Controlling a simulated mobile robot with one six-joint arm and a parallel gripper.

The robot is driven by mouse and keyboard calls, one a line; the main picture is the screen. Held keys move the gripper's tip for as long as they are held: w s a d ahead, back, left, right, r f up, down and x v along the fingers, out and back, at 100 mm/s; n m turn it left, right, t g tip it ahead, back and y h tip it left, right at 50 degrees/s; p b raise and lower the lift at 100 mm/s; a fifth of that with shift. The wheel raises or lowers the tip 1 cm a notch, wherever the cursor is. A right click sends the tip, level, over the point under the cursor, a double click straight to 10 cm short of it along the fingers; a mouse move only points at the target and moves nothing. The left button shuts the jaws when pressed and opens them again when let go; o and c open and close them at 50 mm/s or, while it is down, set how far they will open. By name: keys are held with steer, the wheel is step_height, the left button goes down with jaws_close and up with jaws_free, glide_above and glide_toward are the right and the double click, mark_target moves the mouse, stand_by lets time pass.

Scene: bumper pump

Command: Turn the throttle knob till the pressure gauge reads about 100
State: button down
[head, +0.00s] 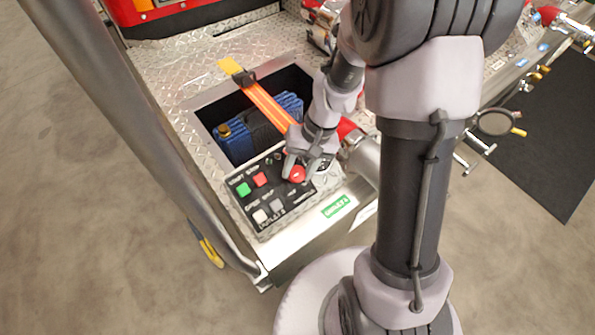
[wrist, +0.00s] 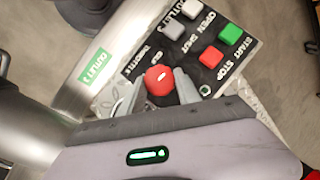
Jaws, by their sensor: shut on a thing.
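The red throttle knob (head: 297,174) sits at the right side of the black control panel (head: 249,206). In the wrist view the knob (wrist: 159,79) shows a small light mark on its top, beside the upside-down THROTTLE label. My gripper (head: 300,167) reaches down over the panel and is shut on the knob, one finger on each side. In the wrist view the fingers of my gripper (wrist: 159,87) flank the knob. I cannot make out a pressure gauge reading in either view.
The panel has a green START button (head: 243,189), a red STOP button (head: 260,179) and pale OPEN and SHUT buttons. Behind it is an open bay with a blue ribbed unit (head: 236,146) and an orange strap (head: 266,104).

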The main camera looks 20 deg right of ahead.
steer(key=m+y+b, duration=0.1)
steer(key=m, duration=0.1)
steer(key=m+t+y+b, duration=0.1)
steer(key=m+b, duration=0.1)
steer(key=shift+d+f, duration=0.15)
steer(key=shift+d, duration=0.05)
steer(key=shift+s+m+t+y+b, duration=0.1)
steer(key=shift+m+t+y+b, duration=0.6)
steer(key=shift+m+b, duration=0.8)
steer(key=shift+m+p, duration=0.3)
steer(key=shift+m, duration=0.2)
steer(key=c, duration=0.9)
jaws_free()
steer(key=p+v, duration=0.7)
steer(key=v, duration=1)
steer(key=shift+s+d+p, duration=0.1)
steer(key=shift+d+p, duration=0.2)
steer(key=shift+p, duration=0.05)
